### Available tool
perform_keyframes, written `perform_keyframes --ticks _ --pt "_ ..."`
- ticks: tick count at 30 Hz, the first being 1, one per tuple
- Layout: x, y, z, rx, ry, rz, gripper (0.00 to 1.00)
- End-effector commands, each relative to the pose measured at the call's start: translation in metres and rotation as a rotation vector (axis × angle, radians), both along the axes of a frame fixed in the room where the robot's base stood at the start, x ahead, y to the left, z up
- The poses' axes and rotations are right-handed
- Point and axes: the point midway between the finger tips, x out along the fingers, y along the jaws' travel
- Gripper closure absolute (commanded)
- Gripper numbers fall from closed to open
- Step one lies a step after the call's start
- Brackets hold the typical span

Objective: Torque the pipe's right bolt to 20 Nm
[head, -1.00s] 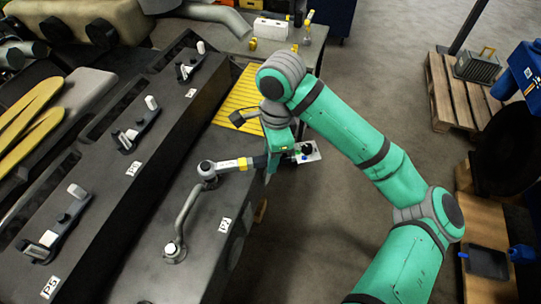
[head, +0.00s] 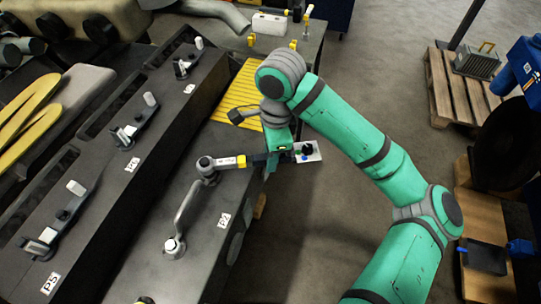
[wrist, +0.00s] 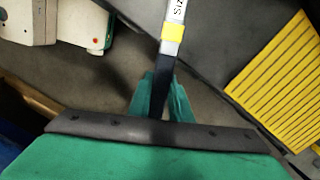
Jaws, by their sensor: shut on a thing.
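The grey bent pipe (head: 186,208) lies on the dark engine block beside the P2 label. Its near end has a pale bolt (head: 173,246) on a round flange. My gripper (head: 263,160) is shut on the dark handle of a torque wrench (head: 225,162) with a grey shaft and a yellow band. In the wrist view, my gripper (wrist: 157,92) holds the wrench (wrist: 173,28) between its green fingers. The wrench's round head covers the pipe's far end, and the bolt there is hidden. I cannot tell how fully the head sits on it.
A yellow ribbed mat (head: 243,90) lies just beyond the wrench. Rows of injector-like parts (head: 125,135) stand on the raised block to the left. The floor to the right is open up to a pallet (head: 450,100).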

Motion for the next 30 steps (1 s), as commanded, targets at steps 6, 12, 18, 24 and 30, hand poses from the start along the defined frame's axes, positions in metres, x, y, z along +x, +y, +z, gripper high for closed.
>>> perform_keyframes --ticks 6,12,18,24,30 --pt "-0.006 0.000 0.000 0.000 0.002 -0.026 1.00" --pt "-0.010 0.000 0.000 0.000 0.002 -0.048 1.00" --pt "-0.010 -0.001 0.000 0.000 0.004 -0.048 1.00" --pt "-0.014 -0.001 0.000 0.000 0.004 -0.064 1.00" --pt "-0.019 0.000 0.000 0.000 0.004 -0.098 1.00"
